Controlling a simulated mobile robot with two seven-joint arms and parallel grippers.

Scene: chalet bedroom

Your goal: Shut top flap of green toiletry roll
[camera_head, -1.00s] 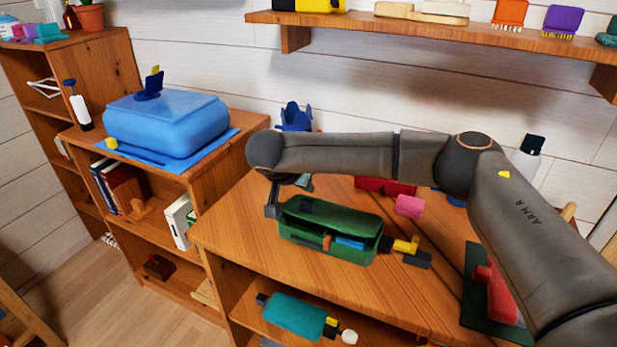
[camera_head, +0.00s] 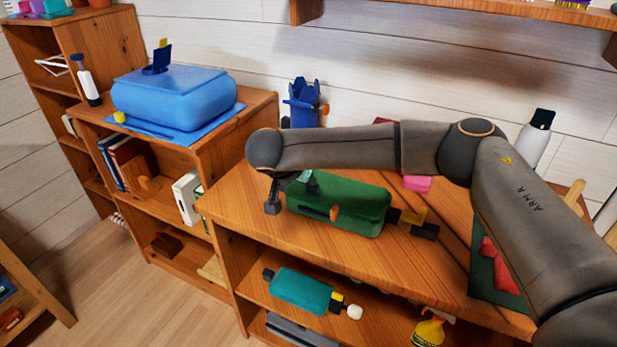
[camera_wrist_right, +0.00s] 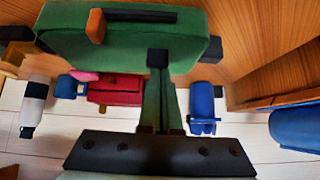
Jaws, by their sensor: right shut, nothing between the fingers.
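The green toiletry roll (camera_head: 345,200) lies on the wooden shelf top. Its top flap lies down over the front, with an orange tab (camera_head: 334,214) at the front edge; no contents show. My right gripper (camera_head: 309,186) is at the back left of the roll, partly hidden under my arm. In the right wrist view its shut, empty fingers (camera_wrist_right: 158,62) reach the edge of the green roll (camera_wrist_right: 190,35); I cannot tell whether they touch it. The orange tab (camera_wrist_right: 96,25) shows there too. My left gripper is not in view.
A black and yellow item (camera_head: 415,222) lies at the roll's right end. A blue holder (camera_head: 303,105) stands behind. A red item (camera_head: 500,268) on a dark green mat lies to the right. A blue case (camera_head: 175,97) sits on the left bookcase. The shelf top in front is bare.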

